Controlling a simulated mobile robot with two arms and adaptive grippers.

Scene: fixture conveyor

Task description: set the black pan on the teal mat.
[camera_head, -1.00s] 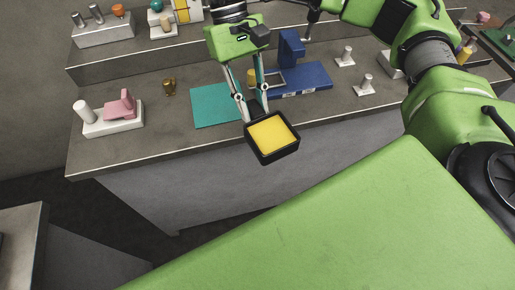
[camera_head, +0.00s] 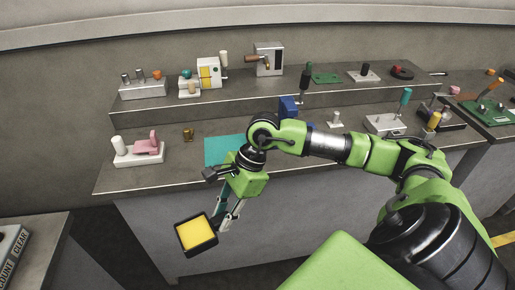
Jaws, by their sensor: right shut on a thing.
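The black pan (camera_head: 185,253) is a square dark tray with a yellow inside. My right gripper (camera_head: 222,222) is shut on its right edge and holds it in front of the bench, beyond the bench's front edge. The pan is tilted in the picture and touches nothing else that I can see. The teal mat (camera_head: 221,150) lies flat on the lower bench top, behind and above the gripper in the picture. My right arm covers the mat's right part. The left gripper does not show.
A white fixture with a pink part (camera_head: 152,146) and a small brass piece (camera_head: 188,134) stand left of the mat. A blue fixture (camera_head: 289,107) stands behind my arm. A raised shelf (camera_head: 220,103) runs along the back. Another table (camera_head: 40,235) is at lower left.

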